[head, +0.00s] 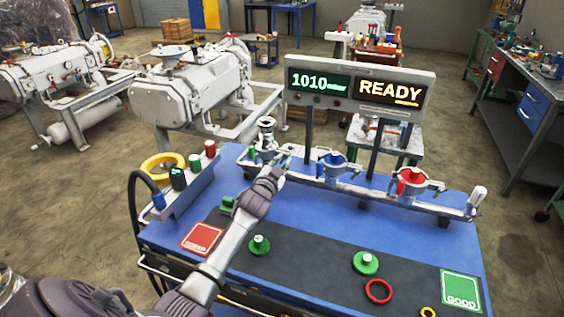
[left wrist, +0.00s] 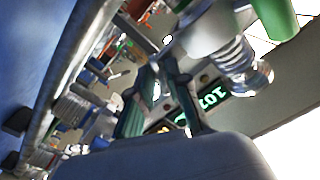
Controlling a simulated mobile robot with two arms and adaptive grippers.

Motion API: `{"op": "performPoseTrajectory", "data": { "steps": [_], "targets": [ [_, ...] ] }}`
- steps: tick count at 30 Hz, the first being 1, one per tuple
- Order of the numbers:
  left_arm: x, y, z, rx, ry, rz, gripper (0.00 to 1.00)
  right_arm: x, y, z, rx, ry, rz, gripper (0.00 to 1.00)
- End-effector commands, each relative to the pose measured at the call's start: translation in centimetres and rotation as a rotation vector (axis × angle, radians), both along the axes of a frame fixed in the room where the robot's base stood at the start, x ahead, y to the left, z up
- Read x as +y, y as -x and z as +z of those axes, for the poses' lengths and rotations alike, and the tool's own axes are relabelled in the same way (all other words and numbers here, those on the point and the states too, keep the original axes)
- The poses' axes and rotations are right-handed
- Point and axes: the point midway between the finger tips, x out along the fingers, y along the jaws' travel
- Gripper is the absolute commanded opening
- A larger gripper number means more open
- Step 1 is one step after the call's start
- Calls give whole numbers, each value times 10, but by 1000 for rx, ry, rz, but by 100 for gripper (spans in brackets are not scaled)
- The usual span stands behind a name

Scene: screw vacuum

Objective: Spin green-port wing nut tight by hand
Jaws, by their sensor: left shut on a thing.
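My left gripper (head: 282,163) reaches over the blue bench to the leftmost port on the metal manifold rail. It is shut on the wing nut at the side of that port's clamp; the nut is mostly hidden by the fingers. The leftmost port (head: 267,136) carries an upright metal fitting. In the left wrist view, the dark fingers (left wrist: 160,90) are close together, with a green part (left wrist: 281,18) and a ribbed metal stem (left wrist: 235,57) at upper right. My right gripper is in neither view.
Blue (head: 333,166) and red (head: 411,181) ports stand further right on the rail. The display (head: 358,90) reads 1010 mbar and READY. Green flanged parts (head: 366,263) and a red ring (head: 378,291) lie on the dark mat. A rack with coloured caps (head: 190,187) stands left.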

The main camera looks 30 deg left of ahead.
Motion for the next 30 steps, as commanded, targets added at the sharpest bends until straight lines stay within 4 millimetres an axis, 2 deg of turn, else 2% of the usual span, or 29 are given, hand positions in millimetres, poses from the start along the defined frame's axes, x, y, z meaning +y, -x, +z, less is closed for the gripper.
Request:
{"op": "performPoseTrajectory", "data": {
  "steps": [4, 5, 7, 16, 20, 23, 30],
  "targets": [
    [0, 0, -2, 3, 2, 0, 0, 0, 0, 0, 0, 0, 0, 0],
    [0, 0, -2, 3, 2, 0, 20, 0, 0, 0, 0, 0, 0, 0],
    [0, 0, -2, 3, 3, 0, 31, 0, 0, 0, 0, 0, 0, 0],
    [0, 1, -1, 1, 2, 0, 31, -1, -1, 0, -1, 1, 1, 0],
    [-2, 9, -1, 1, 2, 0, 31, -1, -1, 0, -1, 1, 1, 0],
    [-6, 24, -2, 1, 2, -1, 31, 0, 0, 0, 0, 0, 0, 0],
    [-19, 76, -3, 3, 4, -1, 31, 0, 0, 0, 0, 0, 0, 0]
  ]
}}
